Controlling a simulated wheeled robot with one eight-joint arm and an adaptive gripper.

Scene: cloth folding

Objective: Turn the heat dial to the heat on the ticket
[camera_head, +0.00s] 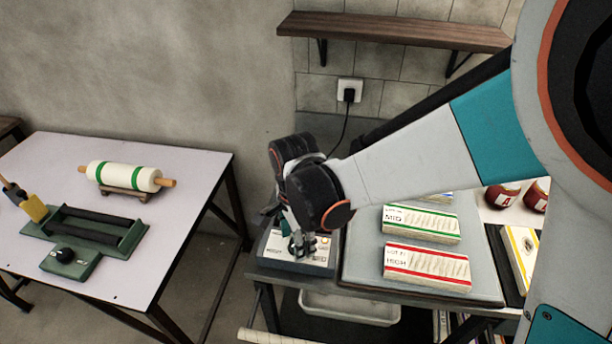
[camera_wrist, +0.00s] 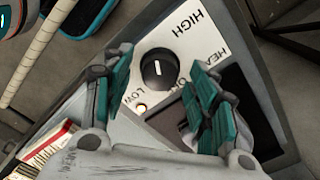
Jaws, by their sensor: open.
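The heat dial (camera_wrist: 159,72) is a round black knob with a white pointer line, on a pale panel marked HIGH and LOW. In the wrist view its line runs nearly upright in the picture. The dial's box (camera_head: 296,262) stands at the left of the work table in the head view. My gripper (camera_head: 300,246) is over this box and hides the dial there. In the wrist view my gripper (camera_wrist: 165,70) is open, with teal-padded fingers on either side of the knob; contact cannot be told. I cannot identify the ticket for certain.
Dark red objects (camera_head: 503,195) stand right. Another table (camera_head: 190,165) at left holds a roller (camera_head: 125,176) and a green fixture.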

